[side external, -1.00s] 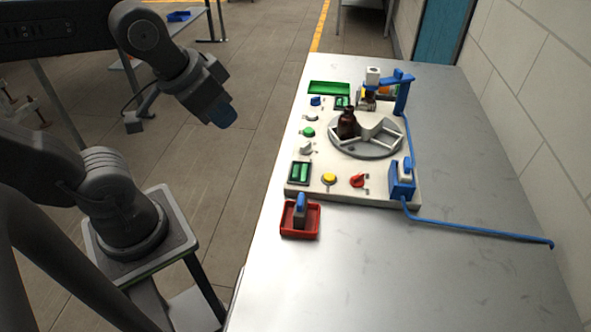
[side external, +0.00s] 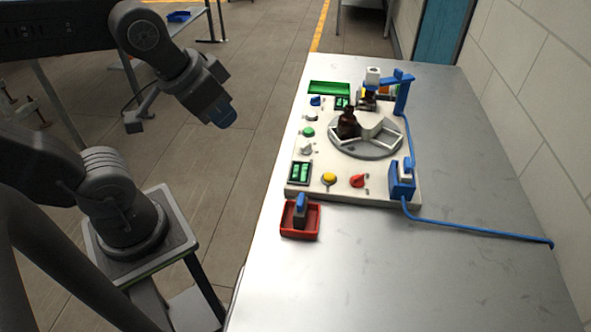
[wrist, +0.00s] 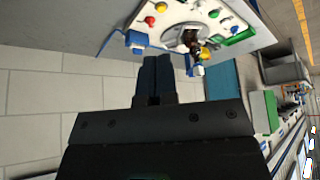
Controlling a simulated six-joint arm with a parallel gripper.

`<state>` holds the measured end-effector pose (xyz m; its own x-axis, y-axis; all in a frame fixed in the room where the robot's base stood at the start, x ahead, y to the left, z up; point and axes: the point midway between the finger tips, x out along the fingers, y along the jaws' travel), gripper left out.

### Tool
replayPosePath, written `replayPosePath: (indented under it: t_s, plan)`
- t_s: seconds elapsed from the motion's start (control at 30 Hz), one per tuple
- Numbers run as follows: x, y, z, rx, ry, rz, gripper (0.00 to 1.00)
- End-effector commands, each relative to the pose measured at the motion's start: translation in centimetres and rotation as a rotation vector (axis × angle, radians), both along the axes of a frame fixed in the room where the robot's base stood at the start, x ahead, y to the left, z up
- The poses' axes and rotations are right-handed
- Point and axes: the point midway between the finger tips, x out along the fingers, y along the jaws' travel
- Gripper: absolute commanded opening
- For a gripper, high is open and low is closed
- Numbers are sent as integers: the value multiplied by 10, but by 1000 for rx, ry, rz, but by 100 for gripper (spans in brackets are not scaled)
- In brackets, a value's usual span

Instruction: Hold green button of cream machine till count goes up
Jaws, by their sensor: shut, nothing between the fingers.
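The cream machine (side external: 318,150) lies on the metal table in the side external view, and part of it shows at the top of the wrist view (wrist: 185,10). The green button (side external: 308,132) is a round knob on its left side, uncovered and untouched. A grey turntable (side external: 365,151) carries a dark amber bottle (side external: 348,125) and white dividers. Green displays (side external: 300,172) sit at the near left corner and farther back; their digits are too small to read. My gripper (side external: 223,115) hangs left of the table, well apart from the button. In the wrist view its fingers (wrist: 155,72) are closed and empty.
Beside the green button are white and blue knobs; a yellow button (side external: 329,179) and a red knob (side external: 357,181) are in front. A red tray (side external: 300,232) stands near, a green tray (side external: 329,88) behind. A blue post (side external: 402,95) rises at the back. The right tabletop is mostly clear.

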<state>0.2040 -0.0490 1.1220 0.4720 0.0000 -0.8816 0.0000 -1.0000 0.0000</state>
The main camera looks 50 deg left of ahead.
Motion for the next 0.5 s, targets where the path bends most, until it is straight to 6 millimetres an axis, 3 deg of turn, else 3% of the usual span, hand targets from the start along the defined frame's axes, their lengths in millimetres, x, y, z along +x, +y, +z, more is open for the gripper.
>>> replayPosePath:
  t_s: [0.3,0.37,0.5]
  plan:
    - [4,3,0,13,-5,6,0]
    - [11,8,1,35,-16,17,0]
    - [43,32,5,145,-69,51,0]
